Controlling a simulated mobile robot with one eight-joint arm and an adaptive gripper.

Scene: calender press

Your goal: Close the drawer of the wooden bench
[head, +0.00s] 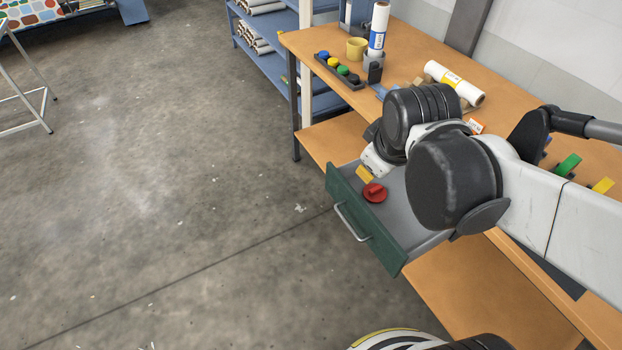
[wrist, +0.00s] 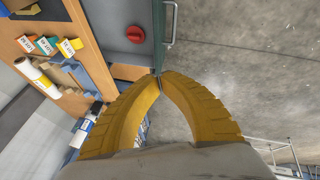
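The bench drawer stands pulled out, with a dark green front (head: 372,222) and a silver bar handle (head: 352,222). In the wrist view its front edge and handle (wrist: 170,22) show at the top. A red round object (head: 374,192) lies inside the drawer; it also shows in the wrist view (wrist: 135,34). My gripper (wrist: 160,77) has two yellow fingers with their tips together, and nothing shows held between them. In the head view a yellow finger part (head: 364,174) shows near the drawer's far end. My arm hides part of the drawer; contact cannot be told.
A blue shelf (head: 262,62) stands behind. The grey floor (head: 150,190) in front of the drawer is clear.

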